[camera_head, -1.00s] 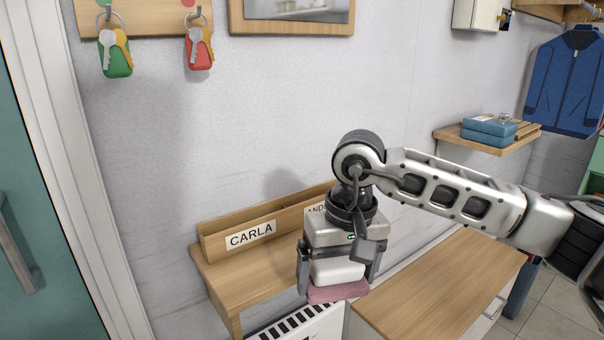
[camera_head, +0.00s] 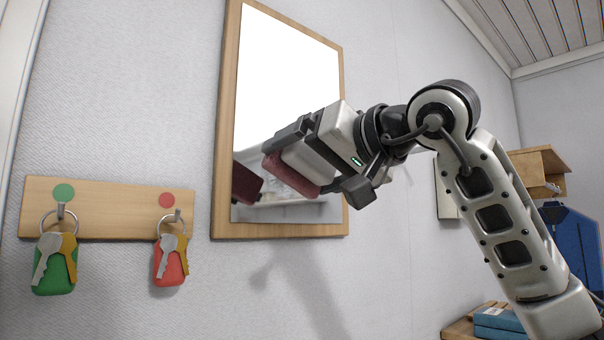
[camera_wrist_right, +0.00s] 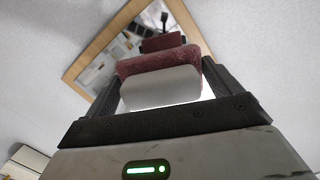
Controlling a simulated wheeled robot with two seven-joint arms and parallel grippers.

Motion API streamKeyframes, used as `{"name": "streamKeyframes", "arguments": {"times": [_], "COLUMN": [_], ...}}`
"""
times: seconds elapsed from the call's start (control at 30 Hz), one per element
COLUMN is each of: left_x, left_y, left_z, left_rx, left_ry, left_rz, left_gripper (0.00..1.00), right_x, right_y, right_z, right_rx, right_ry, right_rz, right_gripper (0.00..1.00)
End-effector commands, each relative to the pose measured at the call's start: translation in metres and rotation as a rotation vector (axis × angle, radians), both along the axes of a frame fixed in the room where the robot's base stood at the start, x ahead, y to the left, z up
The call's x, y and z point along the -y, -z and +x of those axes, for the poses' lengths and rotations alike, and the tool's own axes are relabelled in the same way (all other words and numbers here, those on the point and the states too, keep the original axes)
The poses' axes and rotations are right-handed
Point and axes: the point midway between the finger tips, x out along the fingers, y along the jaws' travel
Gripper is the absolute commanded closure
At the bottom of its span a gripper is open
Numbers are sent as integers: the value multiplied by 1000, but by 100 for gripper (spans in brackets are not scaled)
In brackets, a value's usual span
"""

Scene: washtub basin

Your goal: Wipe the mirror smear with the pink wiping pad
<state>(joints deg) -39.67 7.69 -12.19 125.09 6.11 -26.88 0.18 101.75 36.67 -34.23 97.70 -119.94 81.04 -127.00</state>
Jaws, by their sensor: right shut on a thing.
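The mirror (camera_head: 288,70) hangs on the wall in a wooden frame; its upper part shows bright white and I cannot make out a smear. My right gripper (camera_head: 297,160) is shut on the white backing of the pink wiping pad (camera_head: 290,176). The pad is raised before the lower part of the mirror, its pink face toward the glass. Its dark red reflection shows left of it, with a gap between. In the right wrist view the pad (camera_wrist_right: 158,61) sits between the fingers, with the mirror frame (camera_wrist_right: 98,43) behind. My left gripper is not in view.
A wooden key rack (camera_head: 110,208) with green-tagged keys (camera_head: 54,264) and red-tagged keys (camera_head: 170,258) hangs left of the mirror. Blue boxes (camera_head: 497,322) lie on a shelf at lower right, near a blue jacket (camera_head: 572,245). The wall below the mirror is clear.

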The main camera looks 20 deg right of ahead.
Motion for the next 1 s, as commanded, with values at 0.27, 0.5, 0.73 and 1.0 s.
{"name": "streamKeyframes", "arguments": {"times": [0.27,0.5,0.73,1.0], "left_x": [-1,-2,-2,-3], "left_y": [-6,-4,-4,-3], "left_z": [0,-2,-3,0], "left_rx": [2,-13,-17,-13], "left_ry": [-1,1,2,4], "left_rz": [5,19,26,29], "left_gripper": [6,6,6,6], "right_x": [-5,-14,-18,-19], "right_y": [-6,-6,-4,-4], "right_z": [15,39,53,55], "right_rx": [4,5,4,6], "right_ry": [-2,0,1,1], "right_rz": [3,3,3,2], "right_gripper": [33,33,33,33]}}
